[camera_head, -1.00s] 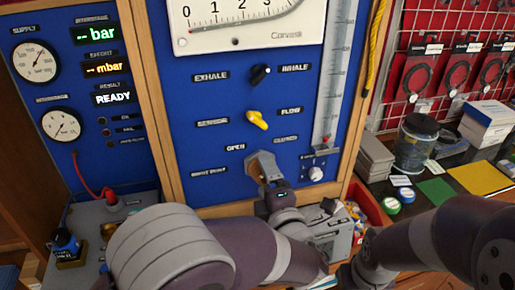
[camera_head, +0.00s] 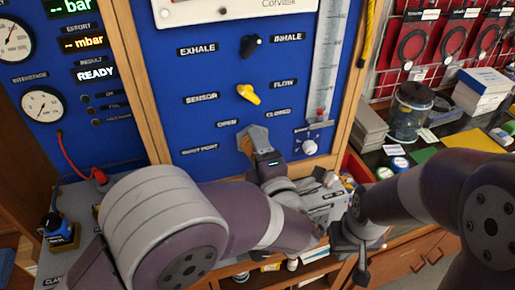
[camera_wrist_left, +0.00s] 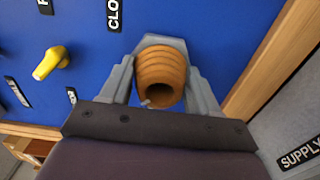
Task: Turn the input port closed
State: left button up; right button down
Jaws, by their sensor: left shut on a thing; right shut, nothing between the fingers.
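The input port is a ribbed, orange-brown round fitting with a dark hole (camera_wrist_left: 162,72) on the blue panel. In the head view the port (camera_head: 245,145) is mostly hidden by my left gripper (camera_head: 252,138), beside the INPUT PORT label (camera_head: 199,149) and below the OPEN (camera_head: 227,124) and CLOSED (camera_head: 278,113) labels. In the left wrist view my left gripper (camera_wrist_left: 162,85) has one grey finger on each side of the port and is shut on it. My right gripper (camera_head: 360,265) is dark, shut and empty, low in front of the bench, away from the port.
A yellow knob (camera_head: 248,94) and a black knob (camera_head: 251,45) sit above the port. A white flowmeter knob (camera_head: 309,147) is to its right. A glass jar (camera_head: 409,112) and boxes stand on the right counter. A red hose (camera_head: 78,160) hangs at left.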

pick_arm(q)
jog(key=shift+m, duration=0.3)
jog(key=m+p, duration=0.1)
jog(key=m, duration=0.2)
jog(key=shift+r+m, duration=0.15)
jog(key=shift+m, duration=0.25)
jog(key=m+p, duration=0.2)
jog(key=m, duration=0.1)
jog(key=shift+m, duration=0.3)
jog(key=m+p, duration=0.4)
jog(key=m, duration=0.2)
jog(key=shift+r, duration=0.1)
jog(key=shift+m+p, duration=0.95)
jog(key=shift+m, duration=0.85)
jog(key=shift+f, duration=0.2)
jog(key=o, duration=1)
jog(key=shift+o, duration=0.2)
jog(key=shift+w, duration=0.1)
